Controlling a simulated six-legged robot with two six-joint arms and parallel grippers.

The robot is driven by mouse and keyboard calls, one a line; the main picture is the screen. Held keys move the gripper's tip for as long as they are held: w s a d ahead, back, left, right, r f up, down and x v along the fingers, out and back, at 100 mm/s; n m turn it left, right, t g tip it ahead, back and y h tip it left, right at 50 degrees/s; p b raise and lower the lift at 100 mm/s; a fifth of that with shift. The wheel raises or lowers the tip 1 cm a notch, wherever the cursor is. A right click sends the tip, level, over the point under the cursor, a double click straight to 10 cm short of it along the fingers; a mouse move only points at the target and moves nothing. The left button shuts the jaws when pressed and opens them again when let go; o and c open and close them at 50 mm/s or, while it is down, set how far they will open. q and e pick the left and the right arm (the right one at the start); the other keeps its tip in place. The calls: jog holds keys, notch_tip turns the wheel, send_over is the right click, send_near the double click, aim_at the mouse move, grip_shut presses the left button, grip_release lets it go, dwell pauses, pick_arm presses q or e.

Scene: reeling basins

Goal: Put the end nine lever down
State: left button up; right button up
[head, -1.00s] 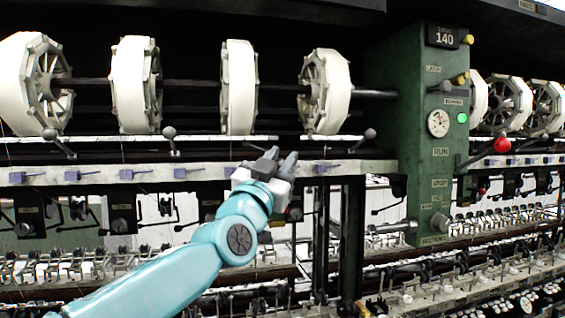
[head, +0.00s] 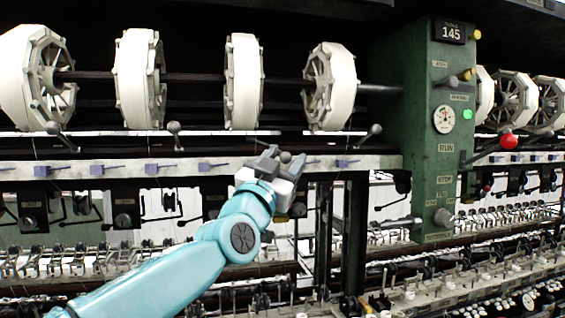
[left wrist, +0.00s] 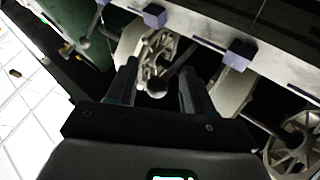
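A row of grey ball-ended levers runs along the pale rail below the white reels. One lever's ball (head: 285,157) sits between the fingers of my left gripper (head: 284,163). In the left wrist view that ball (left wrist: 157,88) shows in the gap between the two dark fingers (left wrist: 158,90), with space on both sides. My left gripper is open around it and not closed on it. The lever's lower part is hidden by the gripper in the head view. I cannot read which label belongs to this lever. My right gripper is not in view.
Neighbouring levers (head: 174,128) and (head: 375,129) stand left and right of my gripper. White reels (head: 244,80) hang above.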

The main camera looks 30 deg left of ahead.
pick_arm(q)
jog(key=shift+d, duration=0.15)
jog(key=b+v, duration=0.5)
jog(key=v, duration=1.1)
jog(key=shift+s, duration=0.2)
